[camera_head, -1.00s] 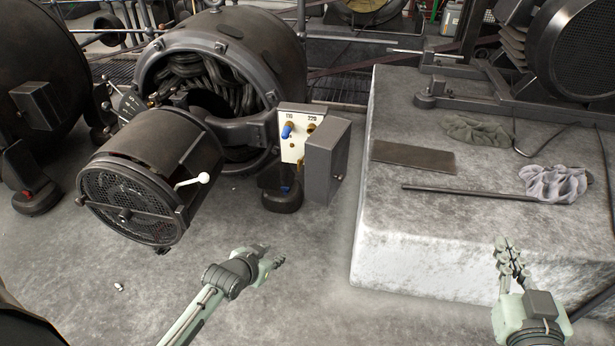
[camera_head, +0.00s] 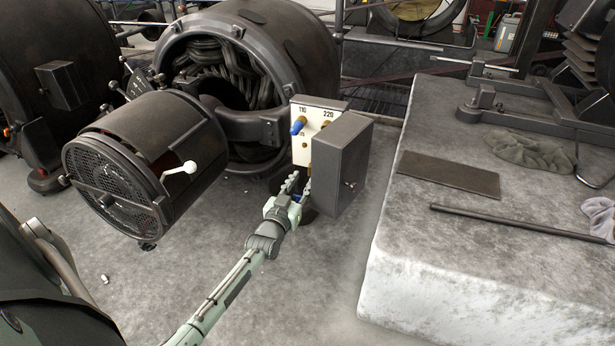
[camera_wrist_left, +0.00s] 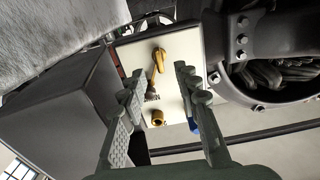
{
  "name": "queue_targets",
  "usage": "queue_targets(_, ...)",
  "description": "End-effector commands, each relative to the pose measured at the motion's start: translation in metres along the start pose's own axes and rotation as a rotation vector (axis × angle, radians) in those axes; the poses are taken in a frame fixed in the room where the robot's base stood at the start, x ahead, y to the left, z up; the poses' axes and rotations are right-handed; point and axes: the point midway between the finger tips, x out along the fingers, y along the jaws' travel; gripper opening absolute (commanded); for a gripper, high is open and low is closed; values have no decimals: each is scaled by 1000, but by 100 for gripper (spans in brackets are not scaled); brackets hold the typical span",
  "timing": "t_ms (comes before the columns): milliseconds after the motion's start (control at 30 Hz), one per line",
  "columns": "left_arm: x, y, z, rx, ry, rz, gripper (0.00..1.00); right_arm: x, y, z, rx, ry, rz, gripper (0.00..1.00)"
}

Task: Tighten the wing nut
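A white panel (camera_head: 303,153) marked 110 and 220 stands in front of the large open machine. It carries a blue-handled part (camera_head: 298,126) and brass fittings. In the left wrist view, a brass wing-shaped piece (camera_wrist_left: 159,57), apparently the wing nut, sits on the panel (camera_wrist_left: 185,45). A round brass fitting (camera_wrist_left: 157,118) is below it there. My left gripper (camera_head: 298,184) is at the panel's lower part. Its fingers (camera_wrist_left: 158,78) are open, with the wing piece beyond and between the tips; contact cannot be told. My right gripper is not in view.
A grey box (camera_head: 342,165) stands close to the right of the panel and gripper. A cylinder with a white-knobbed lever (camera_head: 180,168) is to the left. A pale block (camera_head: 400,250) at right bears a dark plate (camera_head: 448,174) and a rod (camera_head: 500,221).

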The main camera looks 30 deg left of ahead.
Motion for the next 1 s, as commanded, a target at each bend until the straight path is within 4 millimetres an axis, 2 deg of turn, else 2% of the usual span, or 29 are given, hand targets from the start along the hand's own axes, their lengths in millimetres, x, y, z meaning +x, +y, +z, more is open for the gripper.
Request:
queue_targets(100, 20, 0, 2, 1, 0, 0, 32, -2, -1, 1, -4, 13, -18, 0)
queue_targets(233, 33, 0, 1, 2, 0, 0, 32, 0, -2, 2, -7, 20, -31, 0)
queue_targets(567, 38, 0, 0, 2, -2, 1, 32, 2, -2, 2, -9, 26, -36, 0)
queue_targets(600, 38, 0, 0, 2, -2, 1, 31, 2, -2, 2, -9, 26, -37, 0)
queue_targets(833, 38, 0, 0, 2, -2, 1, 2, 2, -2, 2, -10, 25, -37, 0)
queue_targets(1000, 38, 0, 0, 2, -2, 1, 0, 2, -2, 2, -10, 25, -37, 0)
